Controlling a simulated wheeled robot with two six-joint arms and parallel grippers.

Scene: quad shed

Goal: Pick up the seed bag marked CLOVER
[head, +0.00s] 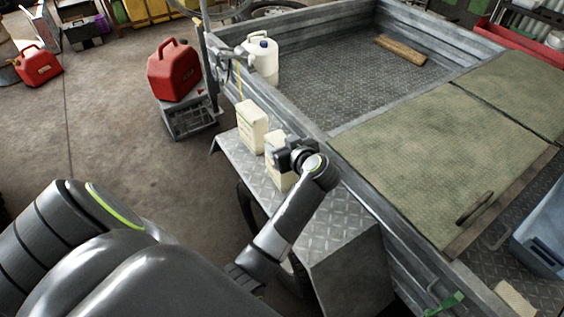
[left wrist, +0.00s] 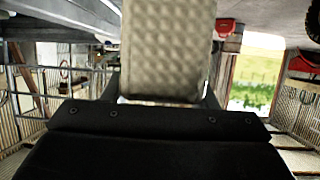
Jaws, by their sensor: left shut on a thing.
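Two cream, block-like seed bags are at the checker-plate ledge on the trailer's near side. My left gripper (head: 288,158) is shut on the nearer seed bag (head: 284,183), reaching it from the right and covering part of its face. I cannot tell whether this bag still touches the ledge. In the left wrist view the held bag (left wrist: 168,50) stands between the jaws, its textured surface filling the upper middle. The other seed bag (head: 252,126) stands upright on the ledge just behind it. The marking on either bag is too small to read. My right gripper is not in view.
The ledge (head: 240,165) is narrow, with the trailer's metal side wall (head: 302,118) close behind it. A white jug (head: 263,60) stands in the bed behind the bags. Concrete floor lies open at left.

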